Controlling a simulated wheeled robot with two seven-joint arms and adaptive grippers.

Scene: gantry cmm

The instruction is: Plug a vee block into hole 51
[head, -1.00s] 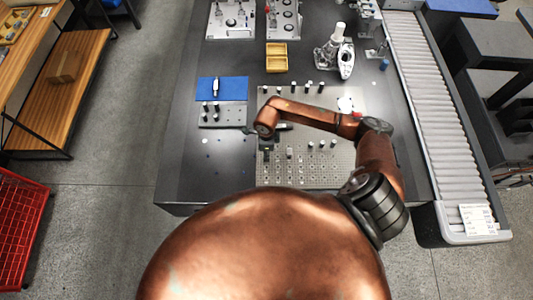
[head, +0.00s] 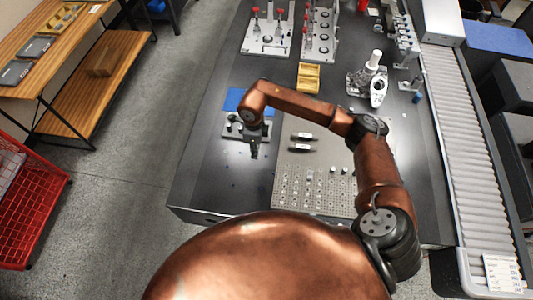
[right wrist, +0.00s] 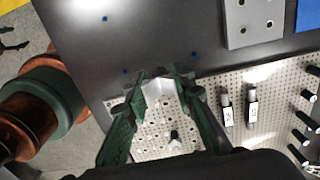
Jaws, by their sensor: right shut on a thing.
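My right gripper (head: 254,151) hangs from the copper arm, just off the left edge of the perforated plate (head: 335,152) in the head view. In the right wrist view, its green fingers (right wrist: 161,76) are shut on a pale silver vee block (right wrist: 159,90), seen against the plate (right wrist: 208,96) beneath. The block is apart from the plate's holes as far as I can see. Hole numbers are too small to read, so I cannot tell which is hole 51. My left gripper is not in view.
Two dark pieces with white labels (head: 302,136) are on the plate, and several small pegs (head: 333,170) stand in its nearer part. A small grey plate (head: 232,134) and blue mat (head: 234,99) lie behind the gripper. A yellow bin (head: 309,78) stands farther back.

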